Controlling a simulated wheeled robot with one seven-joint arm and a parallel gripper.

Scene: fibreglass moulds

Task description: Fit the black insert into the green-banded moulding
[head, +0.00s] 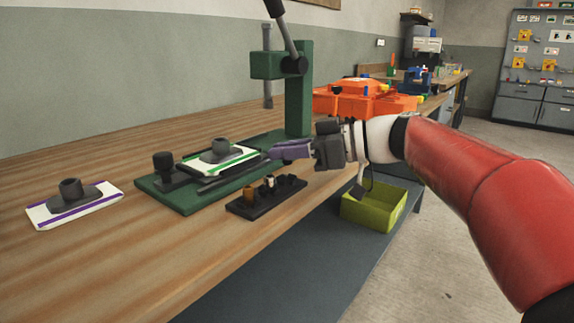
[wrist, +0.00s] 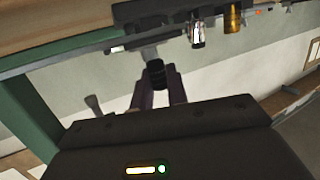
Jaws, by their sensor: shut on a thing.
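The green-banded moulding (head: 247,157) is a white plate with green stripes and a dark grey raised boss, lying on the green press base. My gripper (head: 274,153), with purple fingers, is just right of the moulding in the head view. In the wrist view my gripper (wrist: 160,84) is shut on a small black insert (wrist: 155,73), which shows between the fingertips. The insert cannot be made out in the head view. The inside of the moulding's boss is too small to tell.
A green press (head: 298,95) with a lever stands behind the moulding. A black rack (head: 240,208) holding brass, silver and dark inserts lies in front. A purple-banded moulding (head: 112,194) lies left. A yellow-green bin (head: 372,213) and an orange case (head: 365,100) are to the right.

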